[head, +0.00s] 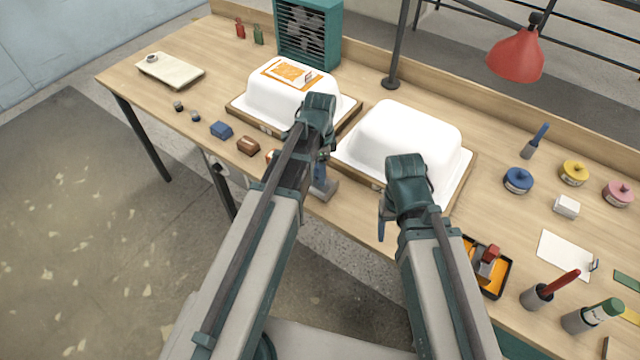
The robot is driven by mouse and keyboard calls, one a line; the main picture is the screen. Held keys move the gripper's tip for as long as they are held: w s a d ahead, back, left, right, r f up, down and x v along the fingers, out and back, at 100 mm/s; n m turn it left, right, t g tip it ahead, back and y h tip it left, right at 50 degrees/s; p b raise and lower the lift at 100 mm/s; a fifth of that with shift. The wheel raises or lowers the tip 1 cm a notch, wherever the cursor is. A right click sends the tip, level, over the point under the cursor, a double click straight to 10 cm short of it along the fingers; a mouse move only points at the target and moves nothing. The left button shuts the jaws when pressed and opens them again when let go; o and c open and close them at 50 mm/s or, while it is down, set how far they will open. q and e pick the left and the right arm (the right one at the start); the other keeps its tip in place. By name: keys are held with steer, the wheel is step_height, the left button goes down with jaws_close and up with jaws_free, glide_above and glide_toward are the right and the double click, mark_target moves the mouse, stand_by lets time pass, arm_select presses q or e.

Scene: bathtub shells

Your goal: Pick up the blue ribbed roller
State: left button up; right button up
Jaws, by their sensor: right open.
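A tool with a blue handle and a short grey cylinder (534,141) lies at the right back of the bench and seems to be the blue ribbed roller; its ribs are too small to make out. My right gripper (384,222) is open, at the bench's front edge before the right white shell, well to the left of the roller. My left gripper (321,176) is between the two shells near the front edge, far from the roller. My own arm mostly hides its jaws, and a grey block shows beside them; I cannot tell whether it is held.
White tub shells stand left (262,100) and right (410,128). A red lamp (516,54) hangs above the back right. Blue (518,181), yellow (574,172) and pink (618,193) tubs stand near the roller. An orange-lined tray (466,268) and a red-handled tool (552,289) are in front.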

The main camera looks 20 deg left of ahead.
arm_select(q)
jaws_close()
stand_by(1.2)
